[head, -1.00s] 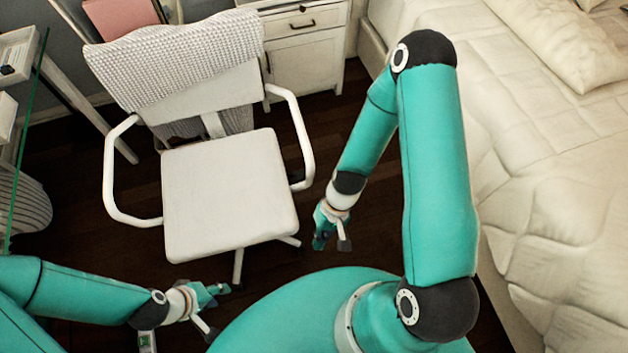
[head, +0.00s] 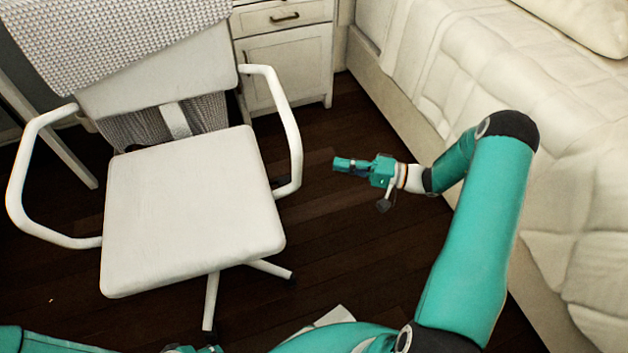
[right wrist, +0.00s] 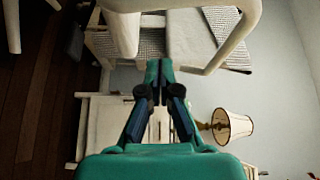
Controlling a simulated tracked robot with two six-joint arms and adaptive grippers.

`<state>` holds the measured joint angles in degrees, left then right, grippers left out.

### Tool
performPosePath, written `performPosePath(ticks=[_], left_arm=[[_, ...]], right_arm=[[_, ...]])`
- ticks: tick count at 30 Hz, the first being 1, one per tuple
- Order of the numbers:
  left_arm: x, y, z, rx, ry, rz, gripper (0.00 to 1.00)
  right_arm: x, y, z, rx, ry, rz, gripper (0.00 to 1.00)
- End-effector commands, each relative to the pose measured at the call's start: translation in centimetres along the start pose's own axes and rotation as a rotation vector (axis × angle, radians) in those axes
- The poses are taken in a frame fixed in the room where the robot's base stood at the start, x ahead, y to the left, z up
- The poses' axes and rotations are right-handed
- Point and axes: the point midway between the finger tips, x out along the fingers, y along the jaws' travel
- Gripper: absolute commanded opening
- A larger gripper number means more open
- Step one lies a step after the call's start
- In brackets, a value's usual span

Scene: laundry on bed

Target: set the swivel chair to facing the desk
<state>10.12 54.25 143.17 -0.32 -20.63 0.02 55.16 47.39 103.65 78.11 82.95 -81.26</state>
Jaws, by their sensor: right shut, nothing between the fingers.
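The white swivel chair (head: 190,215) stands at the left of the head view. Its seat opens toward me, and its backrest (head: 165,75) is on the far side under a grey knitted throw (head: 120,40). Its right armrest (head: 290,130) is nearest my right gripper (head: 340,164), which is shut and empty, pointing left at the armrest with a gap between. The right wrist view shows the gripper (right wrist: 158,72) with chair parts (right wrist: 235,35) beyond it. Of the desk, I see only a probable white leg (head: 45,130). My left gripper (head: 195,349) is barely in frame.
A white drawer cabinet (head: 288,60) stands behind the chair. The bed (head: 545,130) fills the right side. Dark floor (head: 350,245) is clear between chair and bed. A lamp (right wrist: 228,126) shows in the right wrist view.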

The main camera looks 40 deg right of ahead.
Motion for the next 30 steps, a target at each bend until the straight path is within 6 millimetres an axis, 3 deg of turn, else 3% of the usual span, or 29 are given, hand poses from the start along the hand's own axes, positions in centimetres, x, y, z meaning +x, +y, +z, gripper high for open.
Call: performPosePath(ticks=[8,18,24,30], left_arm=[[0.5,-0.2,0.0,0.000,0.001,0.000,0.40],[1.8,-0.6,0.0,0.000,0.000,0.000,0.40],[2.2,-0.8,0.0,0.000,0.000,0.000,0.40],[2.3,-0.8,0.0,0.000,0.000,0.000,0.40]], right_arm=[[3.1,-0.1,0.0,-0.006,-0.002,-0.008,0.00],[10.1,0.0,0.1,-0.004,-0.003,-0.006,0.00],[9.0,0.0,2.6,0.000,0.002,-0.003,0.00],[8.6,-0.1,3.6,-0.003,0.002,-0.004,0.00]])
